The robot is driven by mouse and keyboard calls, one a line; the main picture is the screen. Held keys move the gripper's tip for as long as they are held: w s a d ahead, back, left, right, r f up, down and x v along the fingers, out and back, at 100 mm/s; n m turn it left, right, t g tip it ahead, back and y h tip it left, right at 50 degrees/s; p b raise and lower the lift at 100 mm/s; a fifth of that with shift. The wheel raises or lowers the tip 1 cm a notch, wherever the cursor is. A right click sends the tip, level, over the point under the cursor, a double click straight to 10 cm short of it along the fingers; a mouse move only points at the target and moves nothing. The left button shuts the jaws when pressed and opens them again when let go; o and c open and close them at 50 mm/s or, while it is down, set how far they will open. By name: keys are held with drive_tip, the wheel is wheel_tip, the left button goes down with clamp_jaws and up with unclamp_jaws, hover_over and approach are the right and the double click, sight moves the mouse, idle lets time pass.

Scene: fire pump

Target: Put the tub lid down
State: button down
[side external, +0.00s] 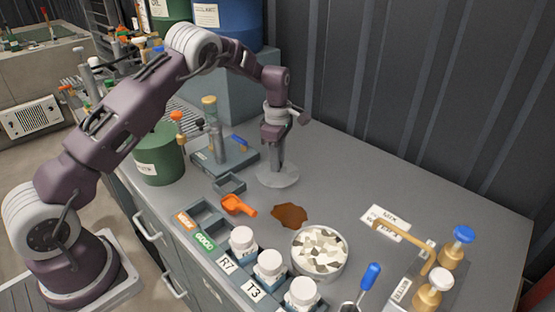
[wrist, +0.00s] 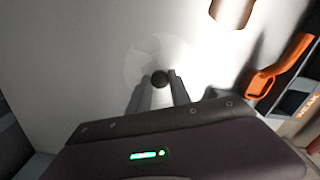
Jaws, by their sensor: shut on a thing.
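The tub lid (side external: 287,180) is a clear round disc with a dark knob, which shows in the wrist view (wrist: 160,78). My gripper (side external: 277,164) points straight down and is shut on the lid's knob. In the wrist view the two fingers (wrist: 159,92) sit on either side of the knob. The lid is level, at or just above the bare grey bench behind the brown stain; I cannot tell whether it touches. The open tub (side external: 320,252), full of pale chips, stands nearer the camera.
A brown stain (side external: 290,215) and an orange scoop (side external: 237,206) lie between lid and tub. Several white bottles (side external: 270,265) stand in a front row. A grey stand (side external: 225,160) and green drum (side external: 157,155) are left of the lid. Bench to its right is clear up to a label card (side external: 386,222).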

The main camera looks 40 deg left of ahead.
drive_tip(key=shift+f, duration=0.1)
drive_tip(key=c, duration=1.2)
unclamp_jaws()
wheel_tip(320, 180, up, 13)
drive_tip(key=s+d+r+m+t, duration=0.1)
drive_tip(key=s+d+r+m, duration=0.2)
drive_tip(key=s+r+m, duration=0.3)
drive_tip(key=s+d+r+m+t, duration=0.2)
drive_tip(key=s+r+m, duration=0.1)
drive_tip(key=s+r, duration=0.5)
drive_tip(key=s+d+f+m+t, duration=0.1)
drive_tip(key=s+m, duration=0.3)
drive_tip(key=s, duration=0.3)
drive_tip(key=s+d+f+m, duration=0.1)
drive_tip(key=s+d+m, duration=0.1)
drive_tip(key=s+m, duration=0.3)
drive_tip(key=s+d+f+m+t, duration=0.1)
drive_tip(key=s+m, duration=0.3)
drive_tip(key=s, duration=0.7)
drive_tip(key=shift+s+d+m+t, duration=0.1)
drive_tip(key=shift+d+m+t, duration=0.2)
drive_tip(key=shift+d, duration=0.05)
